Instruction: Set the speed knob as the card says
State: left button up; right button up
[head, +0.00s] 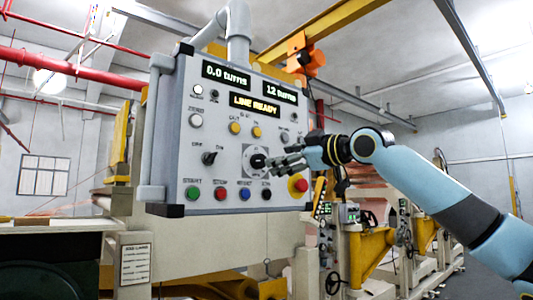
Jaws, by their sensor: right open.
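The grey control panel (228,138) hangs in the middle of the head view. A black knob (257,161) on a pale square plate sits in its lower middle; its pointer setting is too small to read. My right gripper (276,161) comes in from the right with its fingers open, the tips at or just in front of this knob. I cannot tell whether they touch it. A white card (135,264) with small, unreadable text is fixed to the machine at lower left. My left gripper is out of view.
Displays read "0.0 turns" (226,75), "12 turns" (280,92) and "LINE READY" (254,105). A black switch (209,158) is left of the knob. A red emergency button (299,185) sits close below my right gripper. Coloured buttons, including a green one (192,193), line the panel's bottom.

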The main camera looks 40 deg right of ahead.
aim_at(262, 161)
jog(key=w, duration=0.2)
jog(key=w+a+p, duration=0.1)
jog(key=w, duration=0.2)
jog(key=shift+w+p, duration=0.1)
jog(key=shift+p, duration=0.2)
jog(key=shift+w+a, duration=0.15)
jog(key=shift+w, duration=0.35)
jog(key=shift+f, duration=0.1)
jog(key=c, duration=1.2)
jog(key=shift+o, duration=0.2)
